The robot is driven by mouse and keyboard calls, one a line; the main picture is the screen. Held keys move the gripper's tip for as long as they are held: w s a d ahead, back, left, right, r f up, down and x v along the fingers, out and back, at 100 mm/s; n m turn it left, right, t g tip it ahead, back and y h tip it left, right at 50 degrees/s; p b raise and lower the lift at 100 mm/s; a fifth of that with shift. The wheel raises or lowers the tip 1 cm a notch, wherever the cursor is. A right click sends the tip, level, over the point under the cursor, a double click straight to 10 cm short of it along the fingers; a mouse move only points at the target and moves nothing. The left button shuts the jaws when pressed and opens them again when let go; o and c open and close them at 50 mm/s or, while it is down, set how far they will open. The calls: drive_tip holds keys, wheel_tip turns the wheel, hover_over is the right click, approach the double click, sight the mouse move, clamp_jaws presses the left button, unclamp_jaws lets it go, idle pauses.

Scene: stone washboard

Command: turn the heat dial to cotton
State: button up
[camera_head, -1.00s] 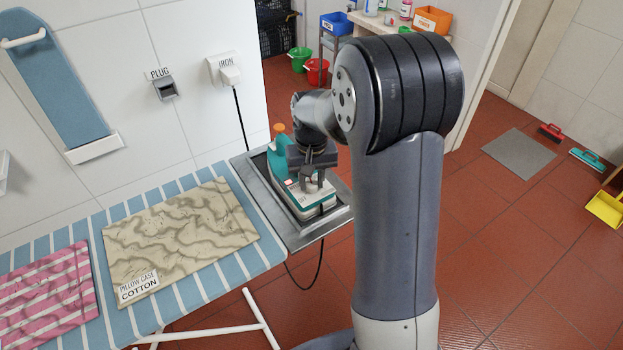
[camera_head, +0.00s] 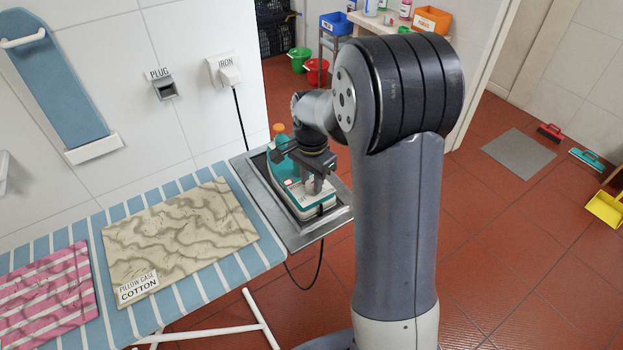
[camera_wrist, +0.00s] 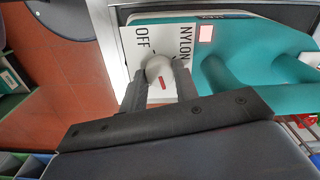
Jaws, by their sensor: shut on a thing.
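The iron (camera_head: 313,205), teal and white, rests on the metal tray (camera_head: 297,238) at the end of the ironing board. In the wrist view its teal body (camera_wrist: 250,65) lies to the right of a white dial plate (camera_wrist: 133,40) printed OFF and NYLON. The round white heat dial (camera_wrist: 158,70) has a red mark, which shows on its side towards my gripper. My gripper (camera_wrist: 160,80) is shut on the dial, a finger on each side. The rest of the dial plate, including any COTTON word, is hidden. My gripper also shows above the iron in the head view (camera_head: 316,186).
A cord runs from the IRON wall plug (camera_head: 229,75). A beige pillow case labelled COTTON (camera_head: 180,235) and a pink striped cloth (camera_head: 45,300) lie on the board.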

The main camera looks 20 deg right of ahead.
sight(312, 184)
drive_tip(key=m, duration=0.5)
drive_tip(key=shift+m, duration=0.3)
idle(0.4)
drive_tip(key=o, duration=1)
wheel_tip(312, 184, up, 11)
drive_tip(key=shift+f, duration=0.1)
